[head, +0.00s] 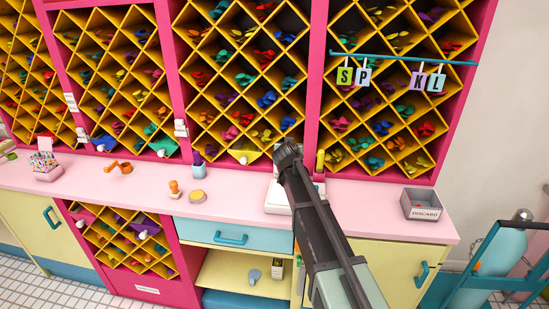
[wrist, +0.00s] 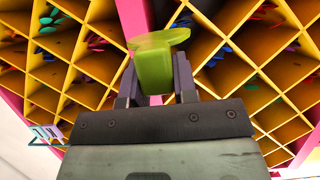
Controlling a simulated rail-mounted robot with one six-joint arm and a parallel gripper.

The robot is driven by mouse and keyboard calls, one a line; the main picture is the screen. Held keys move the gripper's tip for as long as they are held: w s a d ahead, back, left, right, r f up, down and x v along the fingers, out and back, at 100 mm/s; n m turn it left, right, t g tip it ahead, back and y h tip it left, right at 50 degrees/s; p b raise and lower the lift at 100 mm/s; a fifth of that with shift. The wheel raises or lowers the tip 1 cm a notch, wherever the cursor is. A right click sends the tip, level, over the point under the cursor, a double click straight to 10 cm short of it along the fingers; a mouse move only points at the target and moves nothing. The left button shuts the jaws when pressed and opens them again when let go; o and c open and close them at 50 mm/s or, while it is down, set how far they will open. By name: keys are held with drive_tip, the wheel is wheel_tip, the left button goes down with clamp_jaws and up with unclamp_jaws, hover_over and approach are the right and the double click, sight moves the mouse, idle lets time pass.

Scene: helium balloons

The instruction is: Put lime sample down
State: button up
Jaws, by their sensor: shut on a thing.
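The lime sample (wrist: 153,68) is a lime-green piece with a wider flared top. In the wrist view it sits between the two fingers of my gripper (wrist: 157,88), which are shut on it. In the head view my gripper (head: 288,152) is above the back of the pink counter (head: 235,196), in front of the pink-and-yellow rack. I cannot make out the sample there; my gripper seems to hide it. A white device (head: 276,196) on the counter is partly hidden behind my arm.
A grey discard tray (head: 422,205) stands at the counter's right. A stamp (head: 174,188) and a round yellow item (head: 198,197) lie left of my arm. A teal rail (head: 400,59) with letter tags hangs at upper right. The counter between arm and tray is clear.

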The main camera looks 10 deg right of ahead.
wheel_tip(320, 180, down, 20)
drive_tip(key=b, duration=2.1)
drive_tip(key=shift+f, duration=0.1)
drive_tip(key=shift+r, duration=0.3)
drive_tip(key=shift+f, duration=0.25)
drive_tip(key=o, duration=1)
drive_tip(key=shift+r, duration=0.1)
drive_tip(key=shift+c, duration=0.2)
drive_tip(key=shift+r, duration=0.2)
drive_tip(key=p+v, duration=0.5)
drive_tip(key=v, duration=0.7)
